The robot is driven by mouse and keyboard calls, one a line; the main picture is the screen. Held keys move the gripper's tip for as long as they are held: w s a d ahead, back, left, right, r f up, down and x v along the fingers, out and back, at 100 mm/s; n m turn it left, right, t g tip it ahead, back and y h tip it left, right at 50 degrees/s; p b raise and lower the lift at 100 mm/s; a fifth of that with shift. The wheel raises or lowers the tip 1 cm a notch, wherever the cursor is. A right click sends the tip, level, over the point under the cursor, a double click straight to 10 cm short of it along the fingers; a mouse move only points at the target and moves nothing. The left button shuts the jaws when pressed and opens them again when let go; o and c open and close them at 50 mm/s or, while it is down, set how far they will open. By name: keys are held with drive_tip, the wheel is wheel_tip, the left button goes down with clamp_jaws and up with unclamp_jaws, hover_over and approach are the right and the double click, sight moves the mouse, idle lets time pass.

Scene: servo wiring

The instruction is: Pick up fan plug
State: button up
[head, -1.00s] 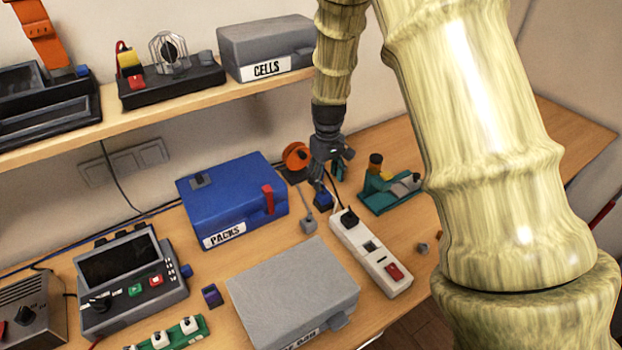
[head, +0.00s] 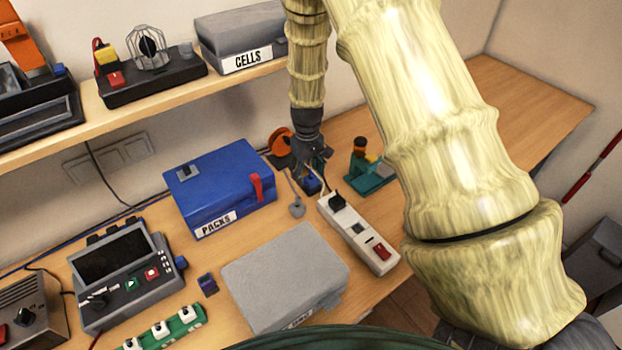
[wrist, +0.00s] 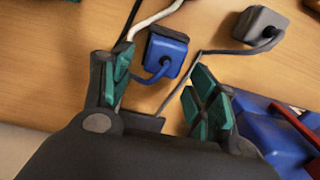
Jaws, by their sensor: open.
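Two loose plugs lie near my gripper, and no marking tells which is the fan's. A blue plug (head: 311,187) with a dark end lies on the table behind the power strip; it also shows in the wrist view (wrist: 168,54). A grey plug (head: 297,209) with a grey cable lies to its left, and at the upper right of the wrist view (wrist: 259,27). My gripper (wrist: 160,92) is open and empty, pointing down. The blue plug lies across the gap between its green-padded fingers, just beyond the tips. In the head view my gripper (head: 312,168) partly hides the blue plug.
A white power strip (head: 355,236) with a black plug (head: 337,200) stands close in front. The blue PACKS box (head: 215,185) is left of my gripper. A green stand (head: 370,180) is to its right. Dark, white and grey cables run close around the fingers.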

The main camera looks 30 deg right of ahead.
drive_tip(key=shift+f, duration=0.85)
drive_tip(key=c, duration=1.1)
drive_tip(key=shift+r+p, duration=0.6)
drive_tip(key=shift+p, duration=0.05)
drive_tip(key=shift+d+r+p, duration=0.2)
drive_tip(key=shift+r+p, duration=0.2)
drive_tip(key=shift+r, duration=0.25)
drive_tip(key=shift+d+r+p, duration=0.2)
drive_tip(key=shift+r+p, duration=0.15)
drive_tip(key=shift+r, duration=0.25)
drive_tip(key=w+d, duration=0.1)
drive_tip(key=d, duration=0.9)
drive_tip(key=w+d+b, duration=0.1)
drive_tip(key=w+d, duration=0.1)
drive_tip(key=d, duration=0.8)
drive_tip(key=w+d+b, duration=0.1)
drive_tip(key=d, duration=0.9)
drive_tip(key=shift+w+d+f, duration=0.15)
drive_tip(key=shift+w+d, duration=0.1)
drive_tip(key=shift+d, duration=0.1)
drive_tip(key=shift+d+r, duration=0.2)
drive_tip(key=shift+r+p, duration=0.35)
drive_tip(key=shift+r, duration=0.2)
